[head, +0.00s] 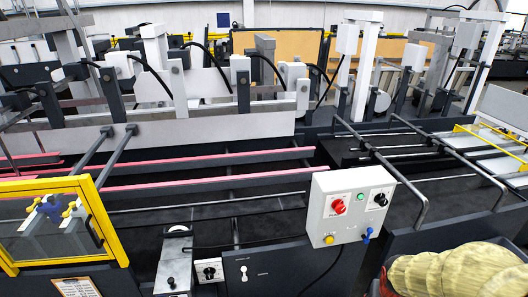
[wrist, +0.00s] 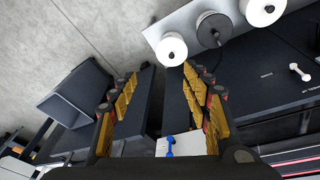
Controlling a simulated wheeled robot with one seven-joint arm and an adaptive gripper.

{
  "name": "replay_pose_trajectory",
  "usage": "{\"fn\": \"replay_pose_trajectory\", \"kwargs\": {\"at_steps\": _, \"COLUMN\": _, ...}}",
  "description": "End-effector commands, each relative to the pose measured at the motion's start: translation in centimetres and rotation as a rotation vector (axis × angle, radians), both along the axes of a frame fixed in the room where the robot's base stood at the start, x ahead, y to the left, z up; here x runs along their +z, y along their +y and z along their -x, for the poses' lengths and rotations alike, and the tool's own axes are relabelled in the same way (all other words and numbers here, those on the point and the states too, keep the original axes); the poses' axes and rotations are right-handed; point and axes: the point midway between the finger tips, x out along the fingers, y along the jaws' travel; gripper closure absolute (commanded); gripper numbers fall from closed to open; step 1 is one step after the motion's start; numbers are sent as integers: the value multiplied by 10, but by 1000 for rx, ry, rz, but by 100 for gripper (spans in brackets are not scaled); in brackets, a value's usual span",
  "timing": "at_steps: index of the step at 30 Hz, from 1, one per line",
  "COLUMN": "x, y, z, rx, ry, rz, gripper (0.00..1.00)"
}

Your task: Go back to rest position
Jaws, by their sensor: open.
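My gripper (wrist: 165,78) shows in the wrist view with its two yellow and black fingers spread apart. Nothing is held between them. Beyond the fingers, low in the middle of the wrist view, is part of a white control box with a blue lever (wrist: 169,148). In the head view the same white control box (head: 346,208) stands right of centre, with a red knob (head: 338,206), green and yellow buttons, a black knob and the blue lever (head: 367,235) at its lower right. The gripper appears apart from the lever.
The folder gluer's pink-red rails (head: 200,184) and dark bed run across the head view. A yellow-framed guard (head: 101,222) stands at left. Metal bars (head: 395,172) cross the right side. White round parts (wrist: 213,29) and grey floor (wrist: 60,50) show in the wrist view.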

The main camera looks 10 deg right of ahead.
Motion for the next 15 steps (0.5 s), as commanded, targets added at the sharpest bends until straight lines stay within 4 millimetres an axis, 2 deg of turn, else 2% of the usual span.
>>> {"fn": "replay_pose_trajectory", "kwargs": {"at_steps": 3, "x": 37, "y": 51, "z": 22, "rx": 110, "ry": 44, "rz": -28, "gripper": 52}}
{"fn": "replay_pose_trajectory", "kwargs": {"at_steps": 9, "x": 87, "y": 128, "z": 52, "rx": 265, "ry": -10, "rz": -69, "gripper": 52}}
{"fn": "replay_pose_trajectory", "kwargs": {"at_steps": 15, "x": 130, "y": 173, "z": 51, "rx": 403, "ry": -216, "rz": -36, "gripper": 52}}
